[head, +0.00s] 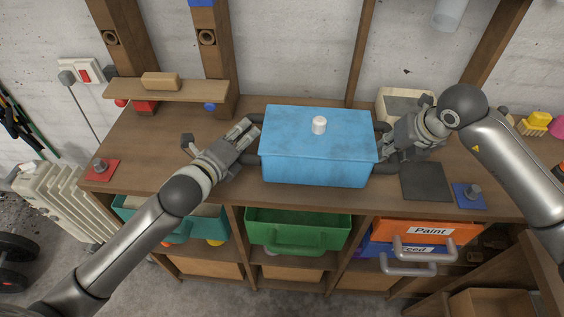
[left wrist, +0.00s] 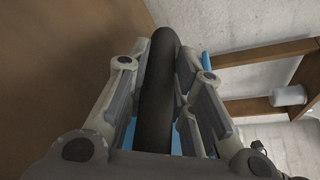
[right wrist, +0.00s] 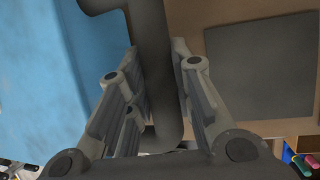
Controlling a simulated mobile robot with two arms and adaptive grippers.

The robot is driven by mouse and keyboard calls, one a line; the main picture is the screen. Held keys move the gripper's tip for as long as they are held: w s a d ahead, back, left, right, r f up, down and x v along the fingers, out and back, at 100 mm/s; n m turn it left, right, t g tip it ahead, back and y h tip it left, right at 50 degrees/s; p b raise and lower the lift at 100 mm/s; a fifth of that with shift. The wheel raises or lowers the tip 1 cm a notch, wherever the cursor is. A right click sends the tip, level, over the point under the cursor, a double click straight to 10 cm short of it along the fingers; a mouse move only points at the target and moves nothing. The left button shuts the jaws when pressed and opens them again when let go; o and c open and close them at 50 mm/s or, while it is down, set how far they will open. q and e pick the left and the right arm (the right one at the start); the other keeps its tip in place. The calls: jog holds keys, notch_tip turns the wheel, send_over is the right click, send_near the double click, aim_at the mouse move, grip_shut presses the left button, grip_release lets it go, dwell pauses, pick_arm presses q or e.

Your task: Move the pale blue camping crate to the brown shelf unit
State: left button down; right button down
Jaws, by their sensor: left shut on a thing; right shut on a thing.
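The pale blue camping crate (head: 318,160) is at the middle of the brown shelf unit's top (head: 225,190), lid on and looking level. I cannot tell whether its base touches the wood. A white knob (head: 319,125) is on its lid. My left gripper (head: 248,134) is shut on the dark handle at the crate's left end; the handle (left wrist: 160,95) runs between its fingers in the left wrist view. My right gripper (head: 388,148) is shut on the right-hand dark handle (right wrist: 155,60). The crate's blue side (right wrist: 45,80) shows beside it in the right wrist view.
A dark square mat (head: 426,182) and a blue plate with a knob (head: 470,195) lie right of the crate. A red plate (head: 101,169) lies far left. A grey-topped box (head: 405,103) stands behind my right gripper. Green (head: 297,232) and orange (head: 428,231) bins sit below.

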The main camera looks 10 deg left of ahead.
jog(key=shift+w+f, duration=0.1)
jog(key=shift+f, duration=0.05)
pick_arm(q)
jog(key=c, duration=1.5)
grip_release()
jog(key=shift+f, duration=0.25)
pick_arm(e)
jog(key=c, duration=1.5)
grip_release()
jog(key=shift+f, duration=0.1)
pick_arm(q)
jog(key=shift+o, duration=1.2)
jog(key=shift+s+r, duration=0.15)
jog(key=shift+s, duration=0.1)
pick_arm(e)
jog(key=shift+o, duration=1.1)
jog(key=shift+s, duration=0.35)
jog(key=shift+w, duration=0.1)
pick_arm(q)
jog(key=v, duration=1.1)
jog(key=shift+s, duration=0.35)
jog(key=shift+a, duration=0.1)
pick_arm(e)
jog(key=v, duration=1.2)
